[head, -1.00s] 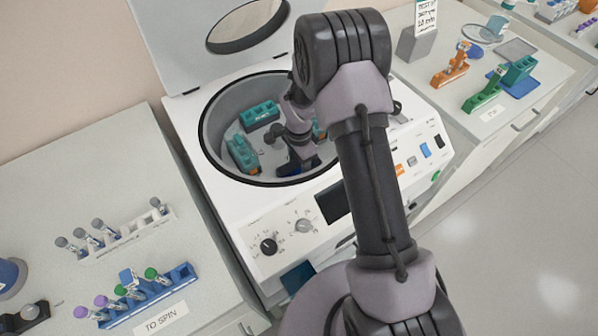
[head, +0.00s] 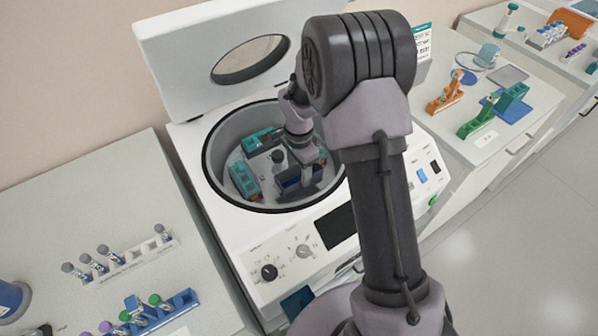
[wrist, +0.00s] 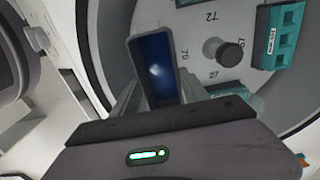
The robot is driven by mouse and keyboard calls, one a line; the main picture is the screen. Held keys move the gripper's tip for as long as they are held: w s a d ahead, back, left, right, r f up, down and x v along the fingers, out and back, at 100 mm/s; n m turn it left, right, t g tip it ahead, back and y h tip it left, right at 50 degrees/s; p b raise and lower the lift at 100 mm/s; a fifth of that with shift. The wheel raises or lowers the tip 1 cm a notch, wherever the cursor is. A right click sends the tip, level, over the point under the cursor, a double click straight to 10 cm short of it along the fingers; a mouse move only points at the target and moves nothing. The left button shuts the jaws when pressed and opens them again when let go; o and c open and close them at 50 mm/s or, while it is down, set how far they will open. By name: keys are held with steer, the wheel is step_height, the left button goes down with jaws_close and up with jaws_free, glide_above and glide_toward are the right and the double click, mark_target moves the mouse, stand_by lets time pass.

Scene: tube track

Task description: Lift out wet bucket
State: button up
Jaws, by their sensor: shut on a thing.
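The blue bucket (head: 290,183) is inside the centrifuge bowl (head: 215,182), near its front wall. In the wrist view, the bucket (wrist: 153,62) shows as an open box with a dark rim, and a bright gleam lies on its blue inside. My gripper (head: 306,178) reaches down into the bowl and is shut on the bucket. In the wrist view, the fingers of my gripper (wrist: 155,95) stand on either side of it. Whether its base is clear of the rotor cannot be told. Teal buckets (head: 243,181) with racks sit on the rotor (wrist: 205,68) around the hub knob (wrist: 230,54).
The centrifuge lid (head: 175,55) stands open behind the bowl. A left bench holds a white tube rack (head: 127,262) and a blue rack (head: 178,303) with tubes. A right bench holds orange (head: 446,98), green (head: 478,122) and teal racks. A blue mat (head: 517,106) lies there.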

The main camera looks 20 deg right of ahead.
steer(key=shift+r, duration=0.1)
step_height(320, 180, up, 7)
steer(key=p, duration=0.4)
stand_by(0.3)
